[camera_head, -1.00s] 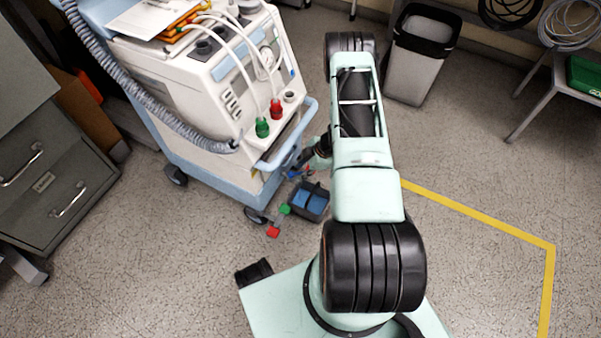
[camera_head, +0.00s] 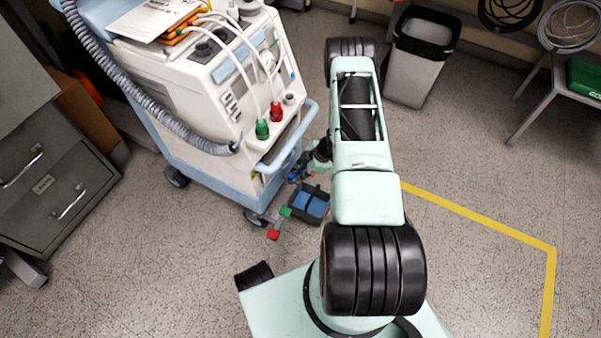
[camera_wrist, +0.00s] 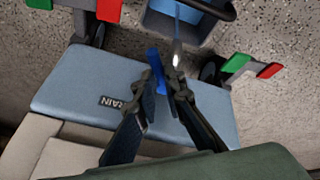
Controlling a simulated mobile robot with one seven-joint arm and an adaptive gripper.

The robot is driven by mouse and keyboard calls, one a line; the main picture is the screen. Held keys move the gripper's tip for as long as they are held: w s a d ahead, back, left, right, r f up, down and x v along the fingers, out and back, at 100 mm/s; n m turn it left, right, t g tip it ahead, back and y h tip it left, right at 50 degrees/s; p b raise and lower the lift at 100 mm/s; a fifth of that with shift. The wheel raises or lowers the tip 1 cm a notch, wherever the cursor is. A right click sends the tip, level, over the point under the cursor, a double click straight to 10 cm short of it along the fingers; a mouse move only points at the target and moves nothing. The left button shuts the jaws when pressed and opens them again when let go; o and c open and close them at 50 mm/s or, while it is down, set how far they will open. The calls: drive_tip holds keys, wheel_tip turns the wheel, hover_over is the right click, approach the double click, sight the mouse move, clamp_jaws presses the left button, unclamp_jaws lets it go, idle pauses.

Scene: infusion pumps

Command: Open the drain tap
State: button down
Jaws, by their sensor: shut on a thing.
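The drain tap's blue lever (camera_wrist: 154,62) shows in the wrist view between the fingertips of my gripper (camera_wrist: 164,80), which is shut on it. A thin metallic part (camera_wrist: 178,38) stands just beyond the fingertips. The word "DRAIN", partly covered, is on a label (camera_wrist: 112,102) on the blue-grey cart base (camera_wrist: 75,88). In the head view my gripper (camera_head: 304,174) is low beside the cart (camera_head: 205,160), partly hidden by my arm. The tap itself is too small there to make out clearly.
A dark container with a blue inside (camera_head: 309,202) stands on the floor beside the cart, close to my gripper. Red and green pedals (camera_head: 279,224) stick out by the cart's wheels. A waste bin (camera_head: 418,60) stands farther back.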

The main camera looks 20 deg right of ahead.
drive_tip(key=shift+s+a+m+t+h, duration=0.15)
drive_tip(key=shift+m+h, duration=0.1)
drive_tip(key=shift+m, duration=0.45)
drive_tip(key=shift+s+a+m+t+h, duration=0.15)
drive_tip(key=shift+s+m+t+h, duration=0.05)
drive_tip(key=shift+m, duration=0.5)
drive_tip(key=shift+s+a+m+t+h, duration=0.15)
drive_tip(key=shift+m+h, duration=0.1)
drive_tip(key=shift+m, duration=0.45)
drive_tip(key=c, duration=2)
unclamp_jaws()
drive_tip(key=shift+r, duration=0.15)
drive_tip(key=v, duration=1.1)
drive_tip(key=shift+s+d+r, duration=0.1)
drive_tip(key=shift+s+r, duration=0.2)
drive_tip(key=shift+r, duration=0.1)
